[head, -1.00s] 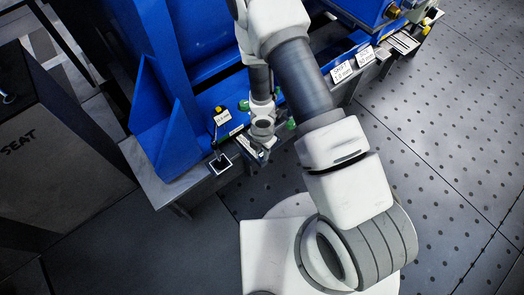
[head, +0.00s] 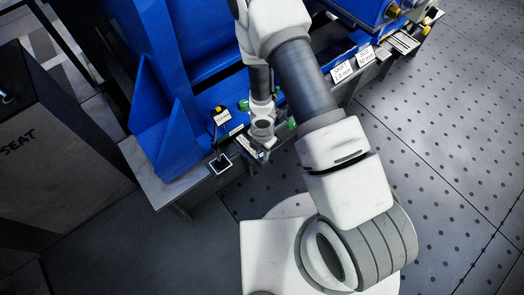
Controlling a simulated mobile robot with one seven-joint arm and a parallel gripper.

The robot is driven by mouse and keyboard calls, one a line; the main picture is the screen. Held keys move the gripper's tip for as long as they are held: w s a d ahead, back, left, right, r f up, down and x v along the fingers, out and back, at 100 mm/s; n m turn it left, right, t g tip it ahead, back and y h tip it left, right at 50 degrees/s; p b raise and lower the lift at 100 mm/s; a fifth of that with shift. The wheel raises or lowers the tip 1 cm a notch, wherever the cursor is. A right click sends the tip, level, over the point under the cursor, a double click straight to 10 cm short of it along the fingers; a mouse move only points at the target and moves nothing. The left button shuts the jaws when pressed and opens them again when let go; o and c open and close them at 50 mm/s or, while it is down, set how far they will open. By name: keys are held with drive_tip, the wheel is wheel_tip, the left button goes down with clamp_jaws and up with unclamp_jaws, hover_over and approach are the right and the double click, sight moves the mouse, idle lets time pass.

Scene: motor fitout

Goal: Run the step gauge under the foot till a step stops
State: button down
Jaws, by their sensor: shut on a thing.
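My gripper (head: 259,152) is low at the front edge of the grey bench, below my arm's wrist. It is shut on a small pale and dark piece, the step gauge (head: 246,146), which shows only in part at the left of the gripper. The blue motor frame (head: 158,150) stands behind and to the left, with its foot close to the gripper. My wrist and arm cover part of that foot. I cannot tell whether the gauge touches the foot.
A small label (head: 222,117) and a dark post on a white-edged square (head: 220,163) are left of the gripper. More labels (head: 341,72) stand along the bench to the right. A dark cabinet marked SEAT (head: 60,150) is at the left. The perforated floor (head: 430,150) is clear.

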drive_tip(key=shift+f+b, duration=0.3)
drive_tip(key=c, duration=0.6)
unclamp_jaws()
drive_tip(key=shift+o, duration=0.2)
wheel_tip(320, 180, up, 18)
drive_tip(key=p, duration=0.9)
drive_tip(key=shift+f+p, duration=0.25)
drive_tip(key=shift+p, duration=0.1)
drive_tip(key=shift+d, duration=0.1)
